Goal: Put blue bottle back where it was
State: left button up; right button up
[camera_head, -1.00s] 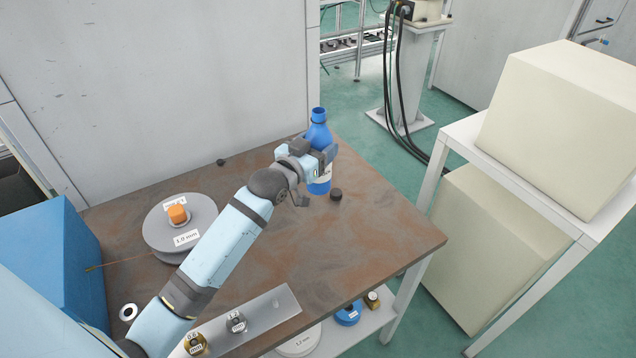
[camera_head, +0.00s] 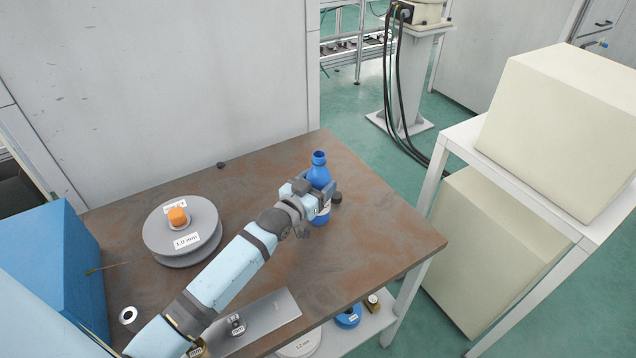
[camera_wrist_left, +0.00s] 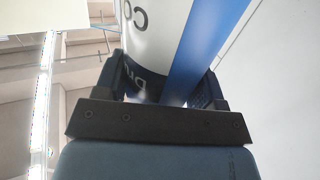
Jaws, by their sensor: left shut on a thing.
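The blue bottle (camera_head: 319,169) with a white label is upright at the right part of the brown table (camera_head: 370,230). Its top looks open. My left gripper (camera_head: 318,190) is shut around the bottle's middle. In the left wrist view the bottle (camera_wrist_left: 205,40) stands between the two fingers (camera_wrist_left: 165,90), with blue surface and white label showing. I cannot tell for sure whether its base touches the table. My right gripper is not in view.
A grey spool (camera_head: 150,235) with an orange centre and a blue box (camera_head: 50,262) are at the left. A metal plate (camera_head: 268,315) with small weights lies at the front edge. A small dark piece (camera_head: 221,165) lies near the wall. The table's middle and right are clear.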

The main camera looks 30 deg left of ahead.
pick_arm(q)
jog(key=o, duration=1)
jog(key=shift+f, duration=0.2)
jog(key=shift+c, duration=0.2)
jog(key=o, duration=0.4)
jog(key=shift+r, duration=0.1)
jog(key=shift+r, duration=0.15)
jog(key=s+a+b, duration=0.1)
jog(key=s, duration=1.1)
jog(key=shift+a, duration=0.35)
